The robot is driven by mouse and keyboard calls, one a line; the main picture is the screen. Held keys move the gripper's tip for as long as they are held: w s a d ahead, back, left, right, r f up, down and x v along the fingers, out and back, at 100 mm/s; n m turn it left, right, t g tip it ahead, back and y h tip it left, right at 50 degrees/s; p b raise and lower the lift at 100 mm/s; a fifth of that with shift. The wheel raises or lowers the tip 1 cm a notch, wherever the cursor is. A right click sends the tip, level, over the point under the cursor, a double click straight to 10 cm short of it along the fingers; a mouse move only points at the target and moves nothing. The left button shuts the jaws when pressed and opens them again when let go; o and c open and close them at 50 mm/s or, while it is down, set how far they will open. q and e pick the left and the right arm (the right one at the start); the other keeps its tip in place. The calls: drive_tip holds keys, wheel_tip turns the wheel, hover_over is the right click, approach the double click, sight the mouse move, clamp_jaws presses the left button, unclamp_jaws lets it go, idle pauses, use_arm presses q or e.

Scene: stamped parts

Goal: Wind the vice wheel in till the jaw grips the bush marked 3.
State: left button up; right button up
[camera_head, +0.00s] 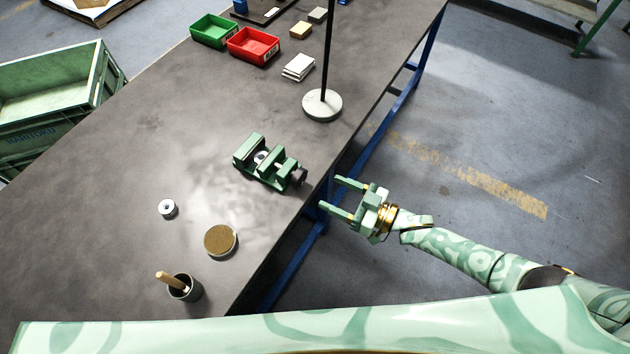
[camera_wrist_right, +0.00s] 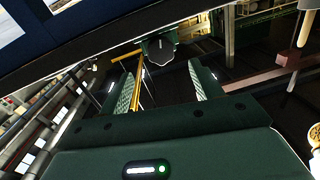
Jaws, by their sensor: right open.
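The green vice (camera_head: 250,149) stands on the dark bench top near its right edge. Its dark wheel (camera_head: 299,177) is at the end facing the bench edge. A pale round bush (camera_head: 261,157) sits between the jaws; its mark is too small to read, and I cannot tell whether the jaw touches it. Another metal bush (camera_head: 168,208) lies loose on the bench. My right gripper (camera_head: 331,193) is open and empty beside the bench edge, just right of the wheel and apart from it. Its two fingers show in the right wrist view (camera_wrist_right: 166,85). My left gripper is out of view.
A lamp-like post on a round white base (camera_head: 322,104) stands beyond the vice. A brown disc (camera_head: 221,240) and a cup with a wooden handle (camera_head: 184,287) are nearer. Green (camera_head: 214,31) and red (camera_head: 253,46) bins stand at the back. The bench left of the vice is clear.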

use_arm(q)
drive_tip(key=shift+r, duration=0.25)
use_arm(e)
drive_tip(key=v, duration=0.8)
drive_tip(key=shift+f, duration=0.1)
